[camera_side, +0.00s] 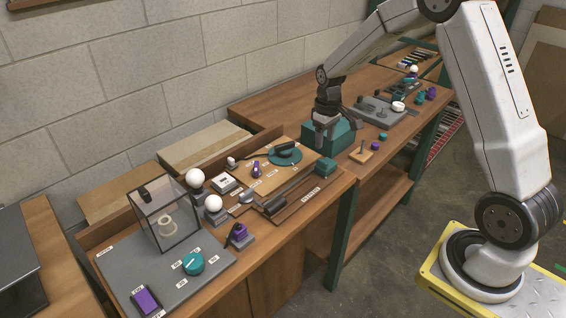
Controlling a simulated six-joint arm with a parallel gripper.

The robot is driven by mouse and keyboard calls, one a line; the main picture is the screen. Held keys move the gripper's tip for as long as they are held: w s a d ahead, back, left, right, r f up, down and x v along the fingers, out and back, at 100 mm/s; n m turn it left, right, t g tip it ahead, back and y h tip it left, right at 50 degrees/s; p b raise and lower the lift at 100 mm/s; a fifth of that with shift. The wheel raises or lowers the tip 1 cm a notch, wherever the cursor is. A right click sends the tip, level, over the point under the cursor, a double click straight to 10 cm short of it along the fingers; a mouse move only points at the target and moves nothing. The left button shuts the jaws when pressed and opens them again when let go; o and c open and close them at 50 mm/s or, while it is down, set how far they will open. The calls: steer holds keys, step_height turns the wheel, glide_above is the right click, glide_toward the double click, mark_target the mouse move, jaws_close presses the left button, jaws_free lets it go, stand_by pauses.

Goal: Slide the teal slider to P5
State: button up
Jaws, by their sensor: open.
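A small teal block (326,168), which looks like the teal slider, sits at the far right end of a dark grey rail (292,190). The rail lies on a wooden board near the bench's front edge, with small white labels along it. They are too small to read, so I cannot tell which is P5. My gripper (322,140) points down, behind the teal block and in front of or over a larger teal box (342,136). It is open, with nothing visible between its fingers, and apart from the teal block.
A teal disc with a dark handle (285,153) stands left of the gripper. White globes (214,203), a clear case (165,212) and a grey panel with a teal knob (193,263) are further left. A grey plate with pegs (376,110) lies at the right.

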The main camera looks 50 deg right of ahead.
mark_target(322, 161)
steer(key=shift+f, duration=0.1)
steer(key=shift+f, duration=3.8)
jaws_close()
